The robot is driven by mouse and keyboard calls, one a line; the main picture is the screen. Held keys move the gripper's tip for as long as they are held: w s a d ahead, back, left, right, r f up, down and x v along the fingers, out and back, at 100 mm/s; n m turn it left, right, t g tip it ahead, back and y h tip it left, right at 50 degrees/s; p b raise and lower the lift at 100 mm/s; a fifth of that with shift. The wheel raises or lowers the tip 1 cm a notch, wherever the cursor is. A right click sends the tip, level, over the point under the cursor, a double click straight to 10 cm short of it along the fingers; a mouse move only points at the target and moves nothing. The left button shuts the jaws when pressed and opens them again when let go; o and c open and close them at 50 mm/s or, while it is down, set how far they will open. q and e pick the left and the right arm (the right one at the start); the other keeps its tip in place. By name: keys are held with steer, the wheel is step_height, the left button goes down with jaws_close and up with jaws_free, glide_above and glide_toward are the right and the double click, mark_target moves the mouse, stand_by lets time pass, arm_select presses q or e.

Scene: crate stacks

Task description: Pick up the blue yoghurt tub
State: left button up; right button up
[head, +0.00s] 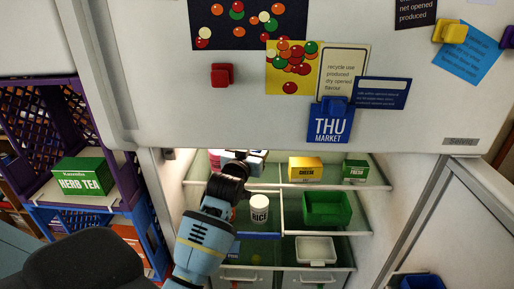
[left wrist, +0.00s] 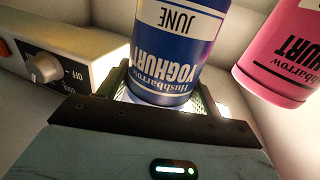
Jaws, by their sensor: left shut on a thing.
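The blue yoghurt tub (left wrist: 178,45) fills the middle of the left wrist view, its label upside down and reading JUNE and YOGHURT. My left gripper (left wrist: 162,98) is shut on it, with a finger on either side of the tub. In the head view my left arm reaches into the open fridge, with the gripper (head: 247,163) at the upper shelf. The tub is mostly hidden there behind the wrist and the door. A pink yoghurt tub (left wrist: 285,50) stands beside it, apart from the gripper. My right gripper is not in view.
A control box with a knob (left wrist: 45,67) is at the left in the wrist view. The upper shelf holds a yellow cheese box (head: 305,170) and a green box (head: 355,171). Below are a rice tub (head: 259,209), a green bin (head: 327,209) and a white bin (head: 316,251).

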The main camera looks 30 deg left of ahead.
arm_select(q)
steer(key=s+r, duration=0.1)
steer(key=s, duration=1.2)
steer(key=shift+s+d+r, duration=0.15)
steer(key=shift+d+r, duration=0.1)
steer(key=shift+d, duration=0.05)
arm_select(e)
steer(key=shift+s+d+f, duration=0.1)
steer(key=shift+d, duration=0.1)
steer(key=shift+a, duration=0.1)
